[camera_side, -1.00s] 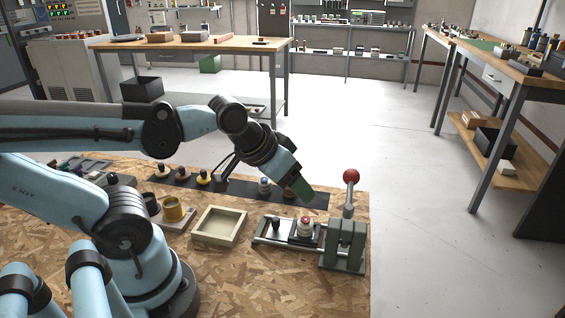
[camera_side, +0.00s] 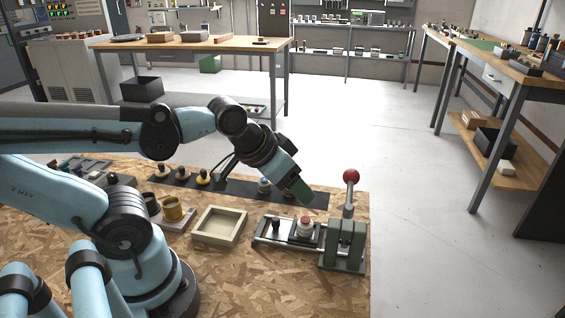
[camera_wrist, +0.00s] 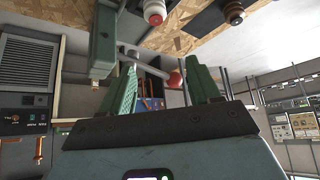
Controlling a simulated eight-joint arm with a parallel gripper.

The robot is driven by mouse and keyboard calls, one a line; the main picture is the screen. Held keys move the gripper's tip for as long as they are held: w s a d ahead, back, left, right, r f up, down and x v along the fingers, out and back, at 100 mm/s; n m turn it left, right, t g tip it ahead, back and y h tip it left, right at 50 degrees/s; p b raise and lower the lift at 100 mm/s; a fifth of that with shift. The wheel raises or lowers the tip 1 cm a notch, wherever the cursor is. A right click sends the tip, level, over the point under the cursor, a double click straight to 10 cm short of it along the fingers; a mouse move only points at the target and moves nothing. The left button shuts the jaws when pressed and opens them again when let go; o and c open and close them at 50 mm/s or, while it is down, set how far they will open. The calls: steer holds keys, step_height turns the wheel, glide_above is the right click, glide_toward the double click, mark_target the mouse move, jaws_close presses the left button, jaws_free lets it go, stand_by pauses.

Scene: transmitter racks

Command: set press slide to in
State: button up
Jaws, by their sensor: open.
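The press (camera_side: 345,247) is a green block at the bench's right end, with a lever topped by a red ball (camera_side: 351,177). The press slide (camera_side: 290,236) has pale rails running left from it. Its dark carriage holds a white part with a red top (camera_side: 305,228), just left of the press body. A dark knob (camera_side: 275,225) stands at the slide's left. My gripper (camera_side: 303,193) is above and behind the slide, apart from it. In the wrist view my green fingers (camera_wrist: 160,88) are spread and empty. The red ball (camera_wrist: 175,78) and the red-topped part (camera_wrist: 154,12) also show there.
A cream tray (camera_side: 219,227) sits left of the slide. A dark strip (camera_side: 228,186) with several small knobbed parts runs behind. Bare bench lies in front of the tray and slide.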

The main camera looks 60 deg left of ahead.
mark_target(275, 218)
steer(key=shift+c, duration=0.3)
steer(key=shift+c, duration=1.1)
steer(key=shift+a+g, duration=0.6)
steer(key=shift+g, duration=0.2)
steer(key=shift+s+a+f+g, duration=0.2)
steer(key=shift+a+f+g, duration=0.6)
steer(key=shift+f, duration=1.1)
steer(key=shift+s+a+f+g, duration=0.15)
steer(key=shift+a+f+g, duration=0.2)
steer(key=shift+f+g, duration=1.15)
steer(key=shift+s+a+f+g, duration=0.2)
steer(key=shift+a+f+g, duration=0.35)
steer(key=shift+f, duration=1.75)
jaws_close()
